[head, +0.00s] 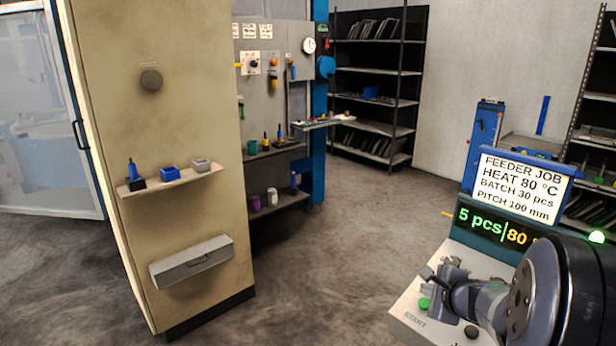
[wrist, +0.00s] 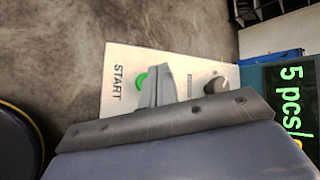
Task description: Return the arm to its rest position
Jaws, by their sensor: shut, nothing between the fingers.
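My gripper (head: 440,274) is at the lower right of the head view, over the light panel of the feeder machine (head: 405,308). In the wrist view my gripper (wrist: 160,84) is shut and empty, its fingers pointing at the panel. The green START button (head: 423,303) shows just below the fingers in the head view. In the wrist view the green button (wrist: 141,81) is partly hidden by a finger. I cannot tell whether the fingertips touch it. My arm fills the lower right corner of the head view.
A job sign (head: 519,184) and a lit display reading 5 pcs and 80 (head: 492,224) stand behind my gripper. A beige cabinet (head: 180,110) with a small shelf (head: 195,178) is at the left. The floor (head: 340,235) between cabinet and machine is clear.

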